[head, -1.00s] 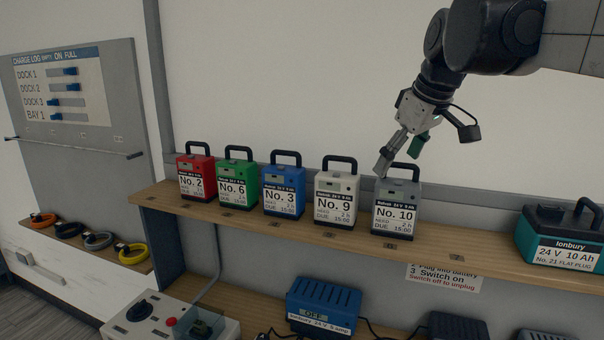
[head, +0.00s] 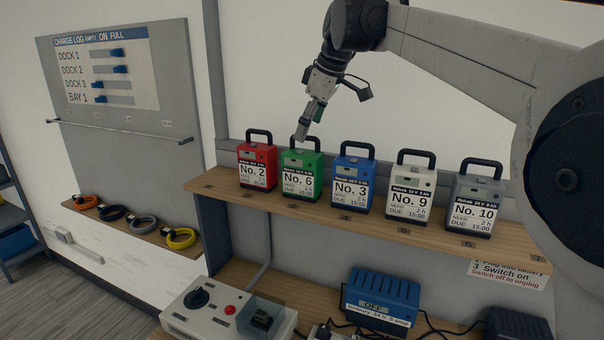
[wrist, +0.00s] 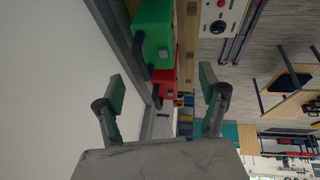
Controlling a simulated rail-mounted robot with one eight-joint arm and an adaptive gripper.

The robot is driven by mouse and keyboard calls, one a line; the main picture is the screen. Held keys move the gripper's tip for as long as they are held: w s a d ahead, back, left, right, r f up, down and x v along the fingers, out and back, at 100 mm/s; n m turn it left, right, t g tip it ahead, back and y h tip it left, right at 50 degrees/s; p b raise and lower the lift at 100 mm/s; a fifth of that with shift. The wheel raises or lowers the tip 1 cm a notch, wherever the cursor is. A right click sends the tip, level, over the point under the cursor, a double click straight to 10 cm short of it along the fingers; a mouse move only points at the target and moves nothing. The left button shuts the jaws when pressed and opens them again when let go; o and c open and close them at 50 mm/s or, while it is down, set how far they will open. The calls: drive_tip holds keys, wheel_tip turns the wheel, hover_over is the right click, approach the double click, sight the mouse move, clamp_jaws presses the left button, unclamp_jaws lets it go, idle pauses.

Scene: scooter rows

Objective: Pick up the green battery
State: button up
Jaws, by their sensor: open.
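The green battery No. 6 (head: 301,178) stands upright on the upper wooden shelf, between the red battery No. 2 (head: 257,168) and the blue battery No. 3 (head: 352,185). Its black handle is on top. My gripper (head: 308,124) is open and empty, just above the green battery's handle and close to it in the picture; I cannot tell if they touch. In the wrist view the open fingers (wrist: 160,84) show with the green battery (wrist: 154,28) at the top and the red battery (wrist: 164,86) beyond.
White No. 9 (head: 410,190) and grey No. 10 (head: 474,204) batteries stand farther right on the shelf (head: 330,211). The wall is close behind the row. A control box (head: 218,312) and blue charger (head: 381,292) sit below. Coloured cable rings (head: 145,224) lie at left.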

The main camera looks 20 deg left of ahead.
sight(297, 151)
drive_tip(key=x, duration=0.4)
drive_tip(key=shift+a+f, duration=0.1)
drive_tip(key=x, duration=0.1)
drive_tip(key=p+x, duration=0.1)
drive_tip(key=x, duration=0.2)
drive_tip(key=shift+w+a+f, duration=0.15)
drive_tip(key=shift+w+a, duration=0.15)
drive_tip(key=shift+a+f, duration=0.1)
drive_tip(key=shift+f, duration=0.25)
clamp_jaws()
